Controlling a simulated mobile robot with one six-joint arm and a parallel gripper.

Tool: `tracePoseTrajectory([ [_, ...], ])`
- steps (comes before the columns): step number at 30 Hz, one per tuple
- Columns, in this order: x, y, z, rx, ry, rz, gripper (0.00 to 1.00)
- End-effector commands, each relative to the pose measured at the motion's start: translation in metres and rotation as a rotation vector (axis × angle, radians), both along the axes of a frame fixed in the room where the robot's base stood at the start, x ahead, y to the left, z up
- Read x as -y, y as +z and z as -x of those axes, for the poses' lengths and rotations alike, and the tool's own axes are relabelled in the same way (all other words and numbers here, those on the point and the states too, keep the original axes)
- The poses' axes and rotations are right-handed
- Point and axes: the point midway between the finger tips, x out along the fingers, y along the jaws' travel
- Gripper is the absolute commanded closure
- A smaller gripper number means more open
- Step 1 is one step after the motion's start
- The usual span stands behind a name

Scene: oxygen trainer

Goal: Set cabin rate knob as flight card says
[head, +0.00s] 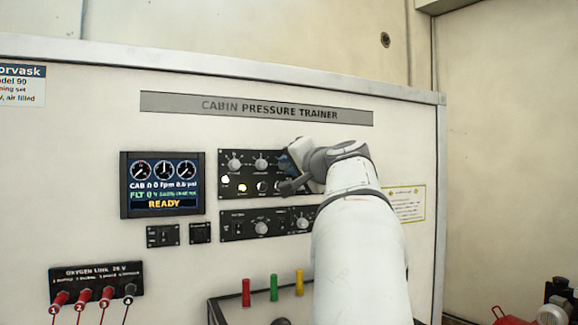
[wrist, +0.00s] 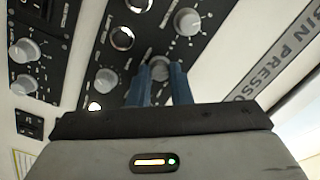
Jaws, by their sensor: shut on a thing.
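My gripper (wrist: 160,85) is shut on a grey knob (wrist: 157,64) of a dark panel; the blue fingers stand on either side of it and hide part of it. In the head view my gripper (head: 290,164) covers the right part of the upper control panel (head: 228,188), and the held knob is hidden there. The knob labels are too small to read, so I cannot tell which one is the cabin rate knob. No flight card can be made out for certain. The display (head: 162,184) reads READY in yellow.
Other knobs stand close by, one (wrist: 188,21) above right and one (wrist: 106,80) to the left in the wrist view. A lower panel (head: 232,231) carries more knobs. Red, green and yellow upright pieces (head: 273,287) stand below. A yellow-bordered notice (head: 411,204) is at the right.

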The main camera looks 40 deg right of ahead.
Motion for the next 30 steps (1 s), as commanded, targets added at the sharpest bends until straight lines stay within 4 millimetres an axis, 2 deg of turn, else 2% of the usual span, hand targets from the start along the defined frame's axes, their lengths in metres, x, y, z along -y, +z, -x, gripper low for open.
tracePoseTrajectory([
  [13,0.0003,-0.0014,0.0002,0.020,0.000,-0.086,1.00],
  [30,0.0001,-0.0015,0.0001,0.124,0.000,-0.526,1.00],
])
